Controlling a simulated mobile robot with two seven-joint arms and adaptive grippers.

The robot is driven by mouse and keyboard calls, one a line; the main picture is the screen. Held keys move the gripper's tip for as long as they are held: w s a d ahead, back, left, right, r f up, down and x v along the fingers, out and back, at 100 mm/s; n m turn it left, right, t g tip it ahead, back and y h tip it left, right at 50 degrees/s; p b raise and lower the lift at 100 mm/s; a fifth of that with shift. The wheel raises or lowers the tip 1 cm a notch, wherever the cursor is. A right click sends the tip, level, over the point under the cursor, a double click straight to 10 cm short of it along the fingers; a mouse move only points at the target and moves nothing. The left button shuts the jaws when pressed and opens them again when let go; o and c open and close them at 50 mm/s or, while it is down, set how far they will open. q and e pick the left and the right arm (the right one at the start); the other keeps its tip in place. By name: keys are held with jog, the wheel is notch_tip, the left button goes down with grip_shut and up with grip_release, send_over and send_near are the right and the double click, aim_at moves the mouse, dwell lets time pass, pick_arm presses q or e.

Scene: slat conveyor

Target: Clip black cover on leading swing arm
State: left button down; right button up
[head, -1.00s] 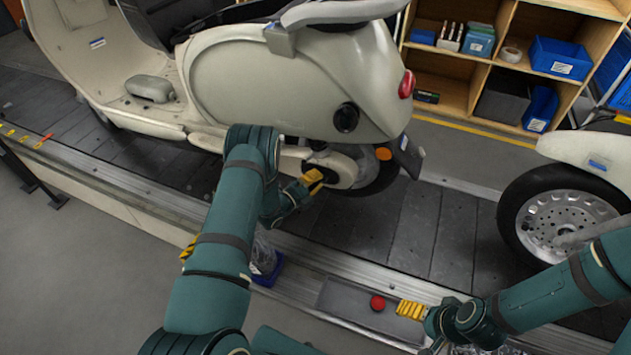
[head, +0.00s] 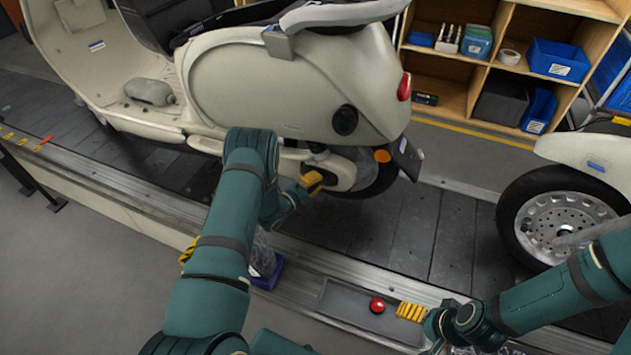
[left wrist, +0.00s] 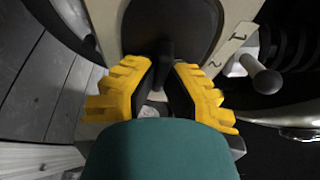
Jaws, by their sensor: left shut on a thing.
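My left gripper (head: 313,182) is at the rear swing arm (head: 346,174) of the left scooter. In the left wrist view, its yellow ridged fingers (left wrist: 164,92) are shut on a narrow black tab of the dark rounded black cover (left wrist: 170,28). The cover lies against the cream swing arm (left wrist: 103,30); whether it is fully seated cannot be told. In the head view, the gripper hides part of the cover. My right gripper (head: 411,312) is beside a red round button (head: 377,305), low at the conveyor's edge; its finger gap cannot be made out.
The cream scooter (head: 260,85) stands on the dark slat conveyor (head: 410,225). A second scooter's wheel (head: 565,215) is at the right. A blue-based clear container (head: 267,272) stands near my left arm. Shelves with blue bins (head: 558,60) are behind.

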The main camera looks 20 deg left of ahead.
pick_arm(q)
jog(key=c, duration=1)
grip_release()
